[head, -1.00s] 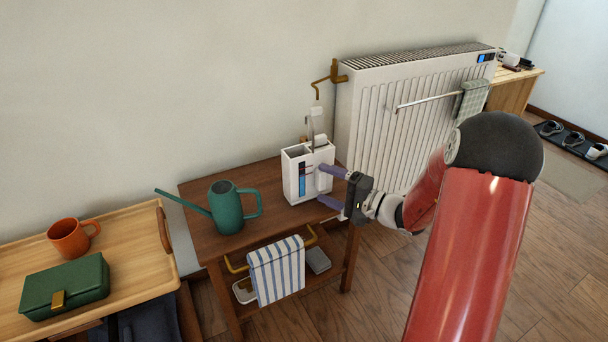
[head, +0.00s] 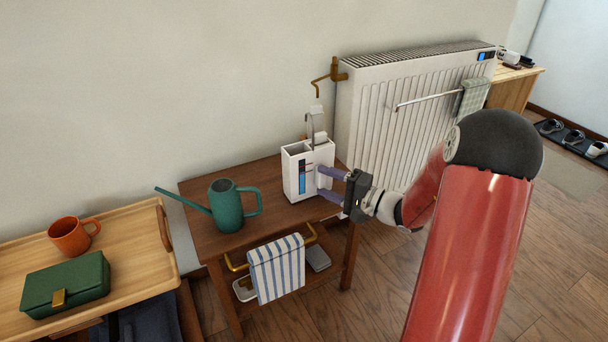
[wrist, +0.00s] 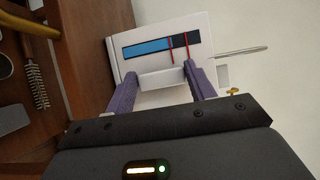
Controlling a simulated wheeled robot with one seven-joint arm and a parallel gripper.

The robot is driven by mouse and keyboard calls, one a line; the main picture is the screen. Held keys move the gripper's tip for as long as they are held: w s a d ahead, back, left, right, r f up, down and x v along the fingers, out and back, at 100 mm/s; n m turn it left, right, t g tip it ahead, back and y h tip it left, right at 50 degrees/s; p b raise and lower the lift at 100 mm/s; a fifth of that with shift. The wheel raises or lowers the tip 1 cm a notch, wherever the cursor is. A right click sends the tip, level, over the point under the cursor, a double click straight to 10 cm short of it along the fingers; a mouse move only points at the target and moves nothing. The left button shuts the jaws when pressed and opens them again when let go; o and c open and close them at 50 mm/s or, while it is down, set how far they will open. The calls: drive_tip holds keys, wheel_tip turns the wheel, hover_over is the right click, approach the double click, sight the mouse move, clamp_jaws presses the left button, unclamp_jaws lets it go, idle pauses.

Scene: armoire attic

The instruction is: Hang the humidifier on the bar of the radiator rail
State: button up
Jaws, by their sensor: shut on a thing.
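The humidifier (head: 294,172) is a white box with a blue level gauge on its front and a metal hook rising above its top. It stands upright on the brown side table (head: 262,178). My gripper (head: 323,184) is shut on the white grip block on its front; in the wrist view my gripper (wrist: 160,78) has a finger on each side of that block, below the gauge of the humidifier (wrist: 200,22). The radiator rail's bar (head: 425,100) runs across the front of the white radiator (head: 372,130). A grey-green cloth hangs over its right part; the left part is bare.
A green watering can (head: 228,208) stands left of the humidifier. A striped towel (head: 277,268) hangs on a brass rail at the table's front. A brass bracket (head: 334,72) sits by the radiator's left edge. Open floor lies before the radiator.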

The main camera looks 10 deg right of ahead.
sight(311, 157)
drive_tip(key=shift+r+p, duration=1.3)
drive_tip(key=shift+r, duration=1.7)
